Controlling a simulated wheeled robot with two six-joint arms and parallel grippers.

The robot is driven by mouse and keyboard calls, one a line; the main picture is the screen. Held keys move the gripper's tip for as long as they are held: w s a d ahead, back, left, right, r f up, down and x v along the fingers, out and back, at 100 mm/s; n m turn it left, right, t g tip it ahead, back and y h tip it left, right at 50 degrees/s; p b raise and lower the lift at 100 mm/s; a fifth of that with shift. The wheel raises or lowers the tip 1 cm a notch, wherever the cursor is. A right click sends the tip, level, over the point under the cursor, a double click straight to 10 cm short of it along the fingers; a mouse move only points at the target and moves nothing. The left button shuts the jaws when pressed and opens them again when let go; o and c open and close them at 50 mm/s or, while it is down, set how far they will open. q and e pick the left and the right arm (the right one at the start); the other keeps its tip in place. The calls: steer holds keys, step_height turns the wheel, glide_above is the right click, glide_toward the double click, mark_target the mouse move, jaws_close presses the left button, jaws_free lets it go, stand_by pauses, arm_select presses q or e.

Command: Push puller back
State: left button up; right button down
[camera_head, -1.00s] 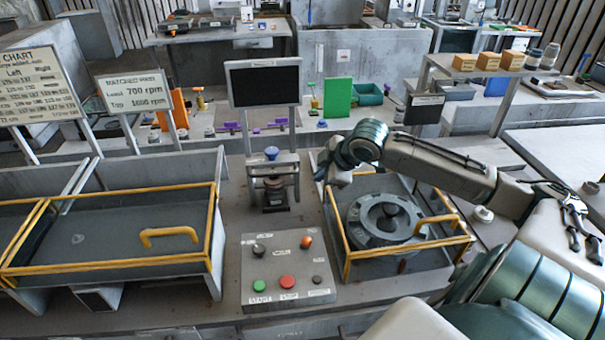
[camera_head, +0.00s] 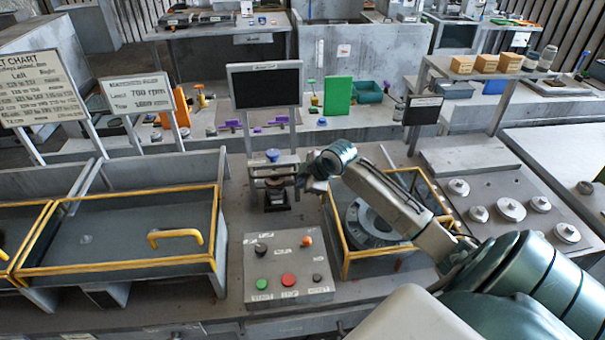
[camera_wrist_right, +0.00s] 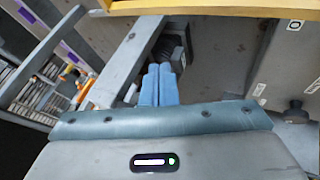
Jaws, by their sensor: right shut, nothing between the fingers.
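A small grey bench fixture with a blue knob on top (camera_head: 272,155) stands behind the control panel in the head view; a dark clamp-like part (camera_head: 275,192) sits at its front. I cannot tell for certain which part is the puller. My right gripper (camera_head: 302,184) is at the right side of this fixture, close to it; contact cannot be told. In the right wrist view its blue fingers (camera_wrist_right: 159,84) are shut together and empty, pointing at a dark mechanism (camera_wrist_right: 176,48) partly hidden behind them. My left gripper is not in view.
A control panel (camera_head: 288,268) with buttons and knobs lies in front of the fixture. A yellow-framed guard (camera_head: 345,268) around a round grey housing (camera_head: 362,225) stands right, under my right arm. A yellow-railed tray (camera_head: 110,235) is at left. A dark screen (camera_head: 266,87) rises behind.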

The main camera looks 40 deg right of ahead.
steer(key=shift+w+d, duration=0.45)
steer(key=shift+w, duration=0.25)
